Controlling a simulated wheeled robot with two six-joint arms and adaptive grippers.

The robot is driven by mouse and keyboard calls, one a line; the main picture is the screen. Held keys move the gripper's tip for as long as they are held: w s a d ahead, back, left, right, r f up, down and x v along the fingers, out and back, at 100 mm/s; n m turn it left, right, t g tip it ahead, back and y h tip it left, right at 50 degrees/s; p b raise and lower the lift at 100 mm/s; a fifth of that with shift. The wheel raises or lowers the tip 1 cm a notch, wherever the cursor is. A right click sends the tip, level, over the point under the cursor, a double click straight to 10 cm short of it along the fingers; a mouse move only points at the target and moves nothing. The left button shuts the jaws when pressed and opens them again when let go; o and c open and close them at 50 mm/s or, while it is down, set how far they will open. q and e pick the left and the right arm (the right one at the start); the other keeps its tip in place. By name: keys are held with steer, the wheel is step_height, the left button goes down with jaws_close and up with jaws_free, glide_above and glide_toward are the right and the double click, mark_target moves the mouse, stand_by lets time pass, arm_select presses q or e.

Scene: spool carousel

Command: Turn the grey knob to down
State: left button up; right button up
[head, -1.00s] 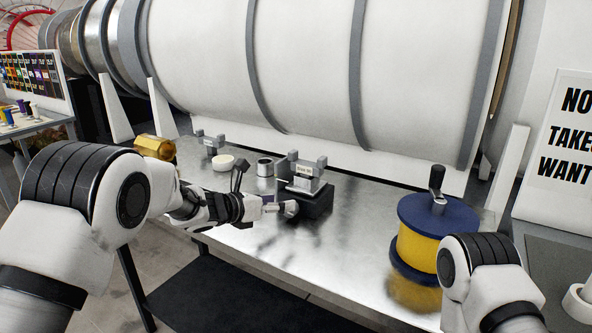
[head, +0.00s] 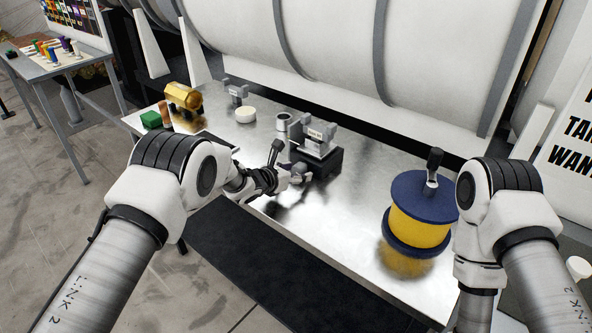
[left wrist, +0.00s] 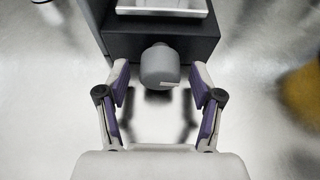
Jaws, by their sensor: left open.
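The grey knob (left wrist: 159,67) sticks out of the front of a dark box (left wrist: 188,48) in the left wrist view. A small white mark shows on the knob, low and right of its middle. My left gripper (left wrist: 160,80) is open, with one finger on each side of the knob and a visible gap to both. In the head view the left gripper (head: 297,177) is at the front of the same dark box (head: 322,163), and its fingers partly hide the knob. My right arm comes in at the right, but its gripper does not show.
On the metal table (head: 345,215) stand a yellow spool with blue flanges (head: 418,226), a small can (head: 283,124), a white disc (head: 246,114), a gold piece (head: 183,96) and a green block (head: 151,119). A big white drum (head: 340,45) lies behind. The front middle of the table is clear.

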arm_select(q)
steer(key=shift+c, duration=0.6)
steer(key=c, duration=1)
steer(key=shift+f+b, duration=0.15)
steer(key=shift+b, duration=0.35)
steer(key=shift+n+h, duration=0.4)
steer(key=shift+n, duration=0.1)
steer(key=o, duration=1.1)
steer(key=shift+r, duration=0.2)
steer(key=shift+a, duration=0.1)
steer(key=v, duration=1.1)
steer(key=shift+s+a+r, duration=0.2)
steer(key=shift+s+r, duration=0.1)
